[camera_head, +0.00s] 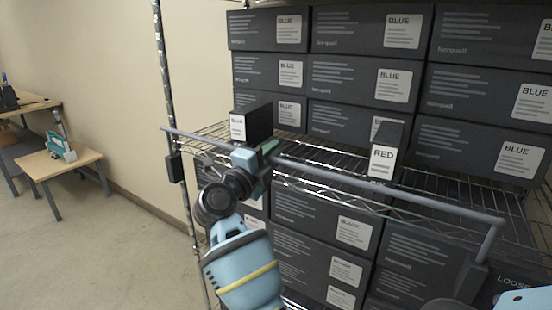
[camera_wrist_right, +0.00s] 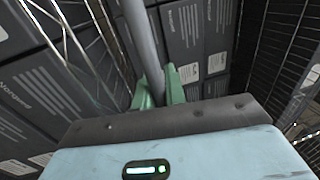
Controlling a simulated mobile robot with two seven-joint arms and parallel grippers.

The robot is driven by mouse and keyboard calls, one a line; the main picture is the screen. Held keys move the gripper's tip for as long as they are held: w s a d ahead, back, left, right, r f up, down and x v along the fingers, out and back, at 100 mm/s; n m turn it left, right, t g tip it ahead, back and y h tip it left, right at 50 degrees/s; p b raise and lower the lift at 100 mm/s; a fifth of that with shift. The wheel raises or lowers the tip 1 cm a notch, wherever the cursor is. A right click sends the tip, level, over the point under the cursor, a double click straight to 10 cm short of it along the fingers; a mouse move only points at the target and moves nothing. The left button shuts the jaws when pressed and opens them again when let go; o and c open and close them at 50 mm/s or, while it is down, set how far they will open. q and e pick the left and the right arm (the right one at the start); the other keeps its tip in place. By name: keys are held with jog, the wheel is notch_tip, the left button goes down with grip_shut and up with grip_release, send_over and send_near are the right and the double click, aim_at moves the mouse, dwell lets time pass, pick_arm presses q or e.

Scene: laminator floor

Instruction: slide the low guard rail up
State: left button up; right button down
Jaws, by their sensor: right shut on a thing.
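The low guard rail (camera_head: 400,191) is a grey bar running across the front of the wire rack, sloping down to the right in the head view. It stands at the front edge of the middle shelf, with dark brackets near both ends. My right gripper (camera_head: 268,152) is shut on the rail, left of its middle. In the right wrist view the rail (camera_wrist_right: 143,40) runs between the green fingers of the right gripper (camera_wrist_right: 159,87). The fingers hide the gripped part of the rail. My left gripper is not in view.
Dark cartons (camera_head: 365,78) fill the rack above and below. A rack post (camera_head: 172,90) stands at left. A wooden table (camera_head: 60,160) stands far left, with open floor before it.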

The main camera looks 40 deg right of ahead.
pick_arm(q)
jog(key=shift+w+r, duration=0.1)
pick_arm(e)
jog(key=shift+r, duration=0.55)
jog(key=c, duration=1.5)
grip_release()
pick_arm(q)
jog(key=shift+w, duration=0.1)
pick_arm(e)
jog(key=shift+o, duration=0.2)
jog(key=shift+f, duration=0.15)
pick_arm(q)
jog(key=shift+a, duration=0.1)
pick_arm(e)
jog(key=shift+a+f, duration=0.1)
jog(key=shift+f, duration=0.05)
